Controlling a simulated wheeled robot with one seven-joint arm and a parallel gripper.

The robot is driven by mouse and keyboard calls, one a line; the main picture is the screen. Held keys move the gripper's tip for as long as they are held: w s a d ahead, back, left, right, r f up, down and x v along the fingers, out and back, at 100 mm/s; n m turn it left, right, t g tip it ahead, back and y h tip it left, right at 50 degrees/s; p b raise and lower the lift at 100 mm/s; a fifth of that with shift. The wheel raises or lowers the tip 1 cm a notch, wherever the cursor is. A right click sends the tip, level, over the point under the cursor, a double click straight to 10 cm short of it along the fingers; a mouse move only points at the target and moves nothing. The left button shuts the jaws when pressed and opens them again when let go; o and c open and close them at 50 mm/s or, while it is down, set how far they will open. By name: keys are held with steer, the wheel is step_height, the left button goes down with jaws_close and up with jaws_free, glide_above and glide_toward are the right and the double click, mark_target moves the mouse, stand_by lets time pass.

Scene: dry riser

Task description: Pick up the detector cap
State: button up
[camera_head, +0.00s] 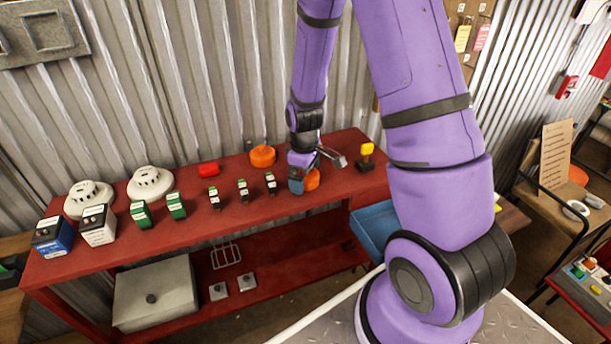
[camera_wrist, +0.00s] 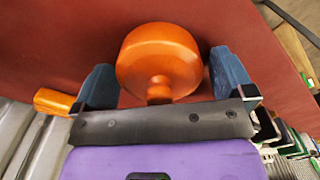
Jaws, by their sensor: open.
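A round orange cap (camera_head: 312,179) with a small knob, seemingly the detector cap, rests on the red bench (camera_head: 110,250) near its right end. My gripper (camera_head: 300,175) is down at the bench beside it, partly covering it. In the wrist view the orange cap (camera_wrist: 160,60) lies between the two blue fingers of my gripper (camera_wrist: 163,78), which are open.
A yellow-topped device (camera_head: 366,156) stands just right of my gripper. Left are a red piece (camera_head: 208,168), several small green-and-black parts, white detectors (camera_head: 150,183) and boxes (camera_head: 53,236). The corrugated wall (camera_head: 150,80) closes off the back. A blue bin (camera_head: 374,228) is below right.

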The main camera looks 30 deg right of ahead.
steer(key=c, duration=0.8)
steer(key=shift+r, duration=5)
